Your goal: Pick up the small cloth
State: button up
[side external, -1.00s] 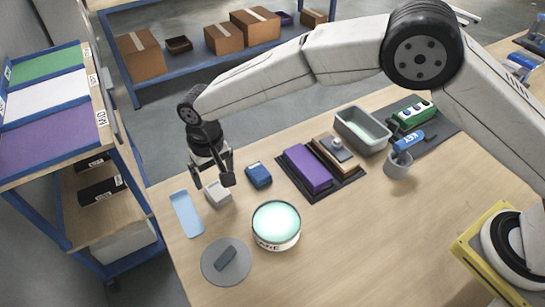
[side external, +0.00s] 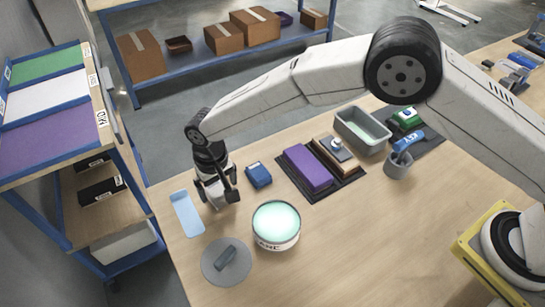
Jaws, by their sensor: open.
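A small dark blue folded bundle (side external: 258,174), which looks like a cloth, lies on the table just right of my gripper. A flat light blue piece (side external: 187,213) lies to the left; I cannot tell whether it is cloth or a tray. A small pale grey-white block (side external: 214,190) is at my gripper, mostly hidden by the fingers. My gripper (side external: 223,200) is open and points down around this pale block, low over the table. I cannot tell whether the fingers touch it.
A round tub (side external: 276,226) with pale green contents and a grey disc (side external: 226,262) with a handle stand in front. A purple block (side external: 308,168) lies on a dark mat to the right. A grey bin (side external: 362,130) and a cup (side external: 398,164) with a blue tool stand farther right.

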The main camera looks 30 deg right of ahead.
aim_at(220, 193)
jog(key=shift+f, duration=1.55)
jog(key=shift+c, duration=0.2)
jog(key=c, duration=1.2)
jog(key=shift+c, duration=0.2)
jog(key=shift+r, duration=0.1)
jog(key=shift+r, duration=0.75)
jog(key=s+d+r, duration=0.7)
jog(key=s+r, duration=0.4)
jog(key=s, duration=0.1)
jog(key=shift+d+r, duration=0.15)
